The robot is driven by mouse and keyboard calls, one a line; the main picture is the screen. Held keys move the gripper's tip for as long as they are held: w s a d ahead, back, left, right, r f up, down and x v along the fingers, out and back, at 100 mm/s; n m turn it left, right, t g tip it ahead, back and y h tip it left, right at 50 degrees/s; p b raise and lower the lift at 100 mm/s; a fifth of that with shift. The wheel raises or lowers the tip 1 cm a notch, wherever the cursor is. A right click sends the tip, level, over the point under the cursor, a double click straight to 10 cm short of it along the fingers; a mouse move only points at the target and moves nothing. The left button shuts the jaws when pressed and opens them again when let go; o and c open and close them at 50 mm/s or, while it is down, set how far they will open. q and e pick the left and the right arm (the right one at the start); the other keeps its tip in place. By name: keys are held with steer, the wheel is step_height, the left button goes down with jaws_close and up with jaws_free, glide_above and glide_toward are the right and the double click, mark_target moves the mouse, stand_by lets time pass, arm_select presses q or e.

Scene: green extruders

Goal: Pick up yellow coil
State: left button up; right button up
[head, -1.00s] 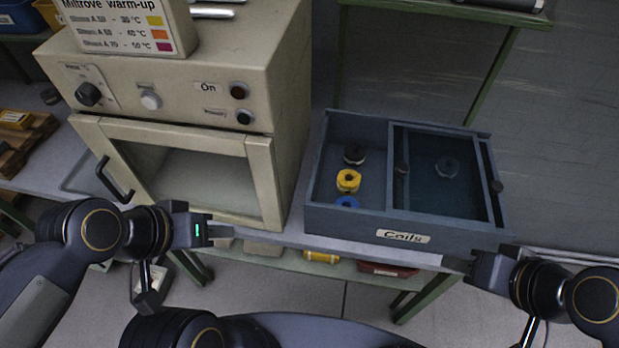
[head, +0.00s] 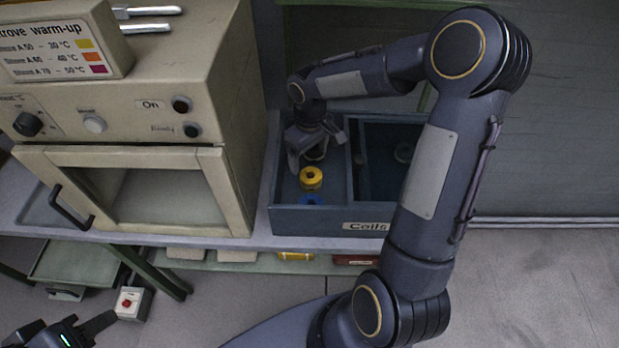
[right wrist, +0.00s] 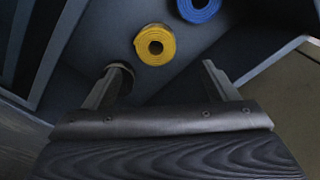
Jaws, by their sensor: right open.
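The yellow coil (head: 311,178) lies in the left compartment of the blue-grey box labelled "Coils" (head: 330,221). It also shows in the right wrist view (right wrist: 155,45), just beyond my fingertips and between their lines. My right gripper (head: 310,152) is inside that compartment, behind the yellow coil in the head view; it is open and empty. In the right wrist view the gripper's (right wrist: 160,72) left finger overlaps a dark coil (right wrist: 124,72). My left gripper (head: 88,328) is low at the lower left corner, far from the box; its jaw state is unclear.
A blue coil (head: 311,199) lies in front of the yellow one, near the box's front wall. A beige oven (head: 225,120) stands close to the box's left side. Box walls and a divider border the compartment.

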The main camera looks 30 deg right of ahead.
mark_target(309, 174)
steer(key=f, duration=0.3)
steer(key=f+p, duration=0.1)
steer(key=f, duration=0.2)
steer(key=w+f, duration=0.1)
steer(key=f, duration=0.2)
steer(key=shift+d+f+p, duration=0.2)
steer(key=shift+f+p, duration=0.1)
steer(key=c, duration=1.1)
